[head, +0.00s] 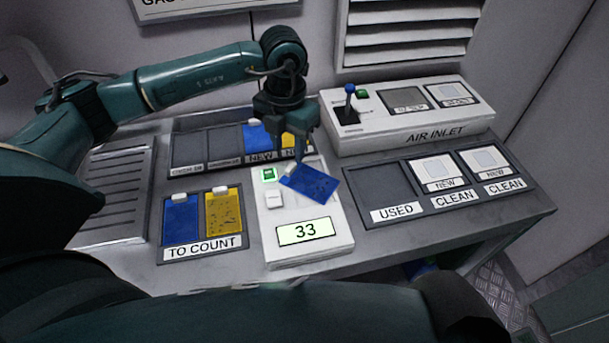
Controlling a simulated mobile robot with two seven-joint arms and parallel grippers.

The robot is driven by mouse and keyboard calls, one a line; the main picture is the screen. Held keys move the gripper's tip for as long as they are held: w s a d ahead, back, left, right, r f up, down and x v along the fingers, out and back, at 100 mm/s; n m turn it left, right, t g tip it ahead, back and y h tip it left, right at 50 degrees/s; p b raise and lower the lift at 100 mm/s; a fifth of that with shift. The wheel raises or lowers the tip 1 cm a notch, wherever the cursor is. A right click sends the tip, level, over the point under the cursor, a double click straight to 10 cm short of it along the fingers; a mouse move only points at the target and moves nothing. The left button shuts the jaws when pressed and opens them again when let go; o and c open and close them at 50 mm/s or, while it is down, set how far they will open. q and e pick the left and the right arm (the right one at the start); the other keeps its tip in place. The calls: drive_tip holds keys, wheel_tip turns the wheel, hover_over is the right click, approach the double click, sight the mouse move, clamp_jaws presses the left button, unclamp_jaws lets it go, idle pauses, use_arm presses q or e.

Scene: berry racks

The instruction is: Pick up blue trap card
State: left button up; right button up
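A speckled blue trap card (312,184) is at my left gripper (294,160), over the white counter device (318,246). The gripper points down and appears shut on the card's pale tab at its upper left edge. The card lies askew and reaches past the device's right edge; I cannot tell whether it touches the device. Another blue card (181,222) lies in the left slot of the TO COUNT tray, beside a speckled yellow card (223,214). A third blue card (256,136) is in the back rack, partly behind my gripper. My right gripper is not in view.
The back rack (187,150) has two empty left slots and a yellow card (290,140) at right. The AIR INLET box (390,138) has a blue-knobbed lever (350,96). The right tray holds white CLEAN cards (436,170); its USED slot (380,190) is empty.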

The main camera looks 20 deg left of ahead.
sight(291, 165)
use_arm(q)
wheel_tip(291, 165, down, 5)
drive_tip(key=shift+w+d+p, duration=0.15)
drive_tip(key=shift+p, duration=0.25)
drive_tip(key=shift+c, duration=0.5)
clamp_jaws()
